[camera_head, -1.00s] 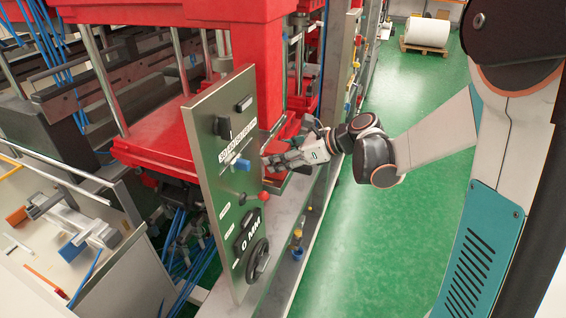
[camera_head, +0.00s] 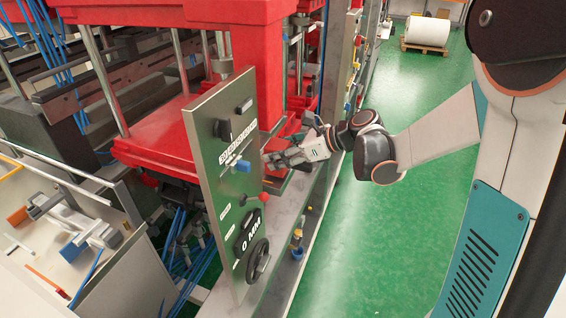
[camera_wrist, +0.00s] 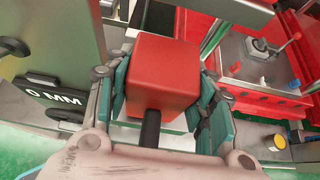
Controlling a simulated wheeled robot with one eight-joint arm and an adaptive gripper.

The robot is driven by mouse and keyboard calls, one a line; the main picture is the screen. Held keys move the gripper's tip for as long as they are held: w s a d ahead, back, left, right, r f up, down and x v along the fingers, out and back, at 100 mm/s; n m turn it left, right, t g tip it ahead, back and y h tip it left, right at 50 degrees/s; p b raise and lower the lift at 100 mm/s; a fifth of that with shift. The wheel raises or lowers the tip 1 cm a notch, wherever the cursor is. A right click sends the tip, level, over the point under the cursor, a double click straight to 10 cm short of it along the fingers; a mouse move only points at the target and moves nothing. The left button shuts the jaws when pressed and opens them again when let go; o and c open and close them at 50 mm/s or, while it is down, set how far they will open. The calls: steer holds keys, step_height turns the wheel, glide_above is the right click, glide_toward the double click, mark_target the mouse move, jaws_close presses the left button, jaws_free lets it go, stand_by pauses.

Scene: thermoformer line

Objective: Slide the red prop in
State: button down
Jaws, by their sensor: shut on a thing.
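The red prop is a red block (camera_wrist: 165,72) with a short black handle (camera_wrist: 150,128) pointing back toward the wrist camera. My gripper (camera_wrist: 163,98) has its teal fingers on both sides of the block and is shut on it. In the head view my gripper (camera_head: 270,160) is at the right side of the grey control panel (camera_head: 222,185), in front of the red press frame (camera_head: 258,70).
The panel carries a blue switch (camera_head: 240,165), a red-knobbed lever (camera_head: 263,197) and a black handwheel (camera_head: 258,261) close to my gripper. A red fixture (camera_wrist: 265,95) lies at the right in the wrist view.

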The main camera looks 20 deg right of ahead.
steer(key=shift+d, duration=0.1)
steer(key=s+d+b, duration=0.1)
steer(key=s+d, duration=0.6)
steer(key=d, duration=0.2)
steer(key=shift+d, duration=0.25)
stand_by(1.6)
steer(key=shift+f, duration=0.1)
